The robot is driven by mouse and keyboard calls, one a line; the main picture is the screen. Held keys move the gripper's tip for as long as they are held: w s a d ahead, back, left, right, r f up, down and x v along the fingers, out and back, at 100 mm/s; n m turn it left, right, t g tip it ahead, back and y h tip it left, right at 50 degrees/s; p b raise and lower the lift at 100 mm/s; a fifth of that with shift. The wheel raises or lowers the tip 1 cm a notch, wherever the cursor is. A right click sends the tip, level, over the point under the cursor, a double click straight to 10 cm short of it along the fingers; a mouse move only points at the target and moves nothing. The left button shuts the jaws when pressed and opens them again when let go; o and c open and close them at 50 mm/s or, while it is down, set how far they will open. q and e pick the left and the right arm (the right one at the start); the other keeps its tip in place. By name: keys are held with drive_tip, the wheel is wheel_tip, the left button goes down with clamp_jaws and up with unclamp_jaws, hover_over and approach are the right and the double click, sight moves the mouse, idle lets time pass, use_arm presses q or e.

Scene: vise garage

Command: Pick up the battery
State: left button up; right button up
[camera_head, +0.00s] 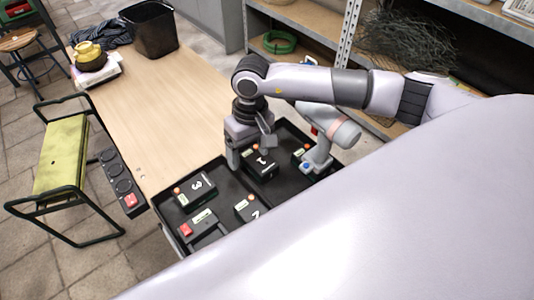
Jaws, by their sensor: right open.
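Several dark block batteries lie in a black tray (222,180) on the table. One marked 1 (260,166) lies under my right gripper (251,152). One marked 3 (196,188) lies to the left, and another numbered battery (249,208) lies nearer the front. A battery-like block with a red patch (199,226) lies at front left. My right gripper points down and is open, with its fingers low around the battery marked 1. Whether they touch it cannot be told. My left gripper is not in view.
A grey cordless drill (333,128) stands in the tray right of my gripper, close to it. The wooden table (160,110) is clear in the middle. Metal shelves (347,38) stand behind.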

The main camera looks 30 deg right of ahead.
sight(259, 159)
drive_tip(key=d, duration=0.1)
drive_tip(key=w+d+h, duration=0.1)
drive_tip(key=d, duration=0.1)
drive_tip(key=shift+w+d+r+n, duration=0.1)
drive_tip(key=shift+w+r+n, duration=0.1)
drive_tip(key=shift+r+n, duration=0.15)
drive_tip(key=shift+d+f, duration=0.1)
drive_tip(key=shift+f, duration=0.3)
wheel_tip(259, 159, down, 6)
drive_tip(key=shift+w+f+p, duration=0.1)
drive_tip(key=shift+p, duration=0.5)
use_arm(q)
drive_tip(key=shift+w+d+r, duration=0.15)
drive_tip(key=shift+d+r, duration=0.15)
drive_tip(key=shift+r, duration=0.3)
use_arm(e)
drive_tip(key=c, duration=1.2)
